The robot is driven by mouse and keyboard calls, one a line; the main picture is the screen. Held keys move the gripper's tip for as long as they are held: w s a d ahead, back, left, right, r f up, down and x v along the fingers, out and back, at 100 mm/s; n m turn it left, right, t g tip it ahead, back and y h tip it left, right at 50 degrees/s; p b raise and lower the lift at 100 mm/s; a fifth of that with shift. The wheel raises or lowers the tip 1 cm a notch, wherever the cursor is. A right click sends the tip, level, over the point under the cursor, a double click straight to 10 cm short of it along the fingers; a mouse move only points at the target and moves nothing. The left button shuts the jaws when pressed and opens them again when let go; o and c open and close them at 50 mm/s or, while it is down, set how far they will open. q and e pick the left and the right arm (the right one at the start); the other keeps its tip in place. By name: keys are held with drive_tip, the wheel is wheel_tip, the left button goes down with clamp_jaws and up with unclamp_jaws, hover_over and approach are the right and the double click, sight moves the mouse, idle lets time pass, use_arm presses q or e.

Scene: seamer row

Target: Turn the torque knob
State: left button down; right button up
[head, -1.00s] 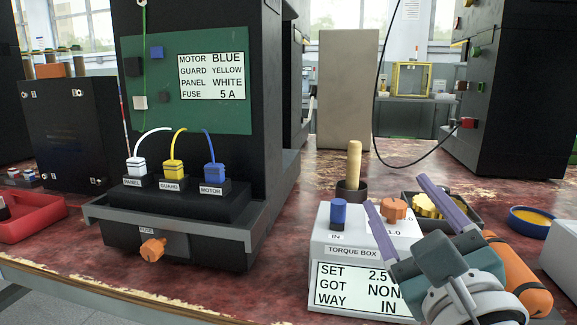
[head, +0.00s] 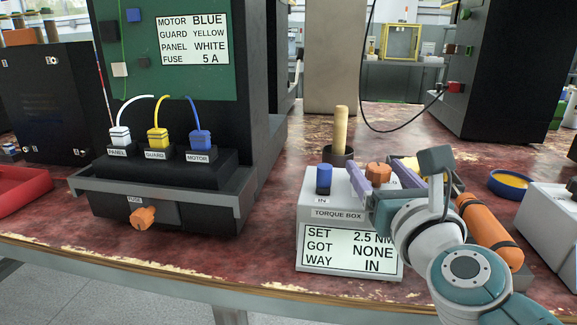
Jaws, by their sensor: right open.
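The torque box (head: 312,262) is a white box at the front of the bench. Its display reads SET 2.5 NM, GOT NONE, WAY IN. On its top are an orange torque knob (head: 378,170) and a blue knob (head: 323,181) above an IN label. My right gripper (head: 375,167) is open, its purple fingers spread to the left and right of the orange knob. I cannot tell whether either finger touches it. The gripper hides the knob's label and the box's right part. My left gripper is not in view.
A wooden-handled tool (head: 341,126) stands in a dark cup behind the box. An orange cylinder (head: 486,222) lies to the right, near a blue-rimmed dish (head: 510,183). A black machine with a fuse knob (head: 143,217) and plugs stands left. Bench between is clear.

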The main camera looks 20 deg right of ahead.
drive_tip(key=shift+w, duration=0.1)
clamp_jaws()
idle(0.6)
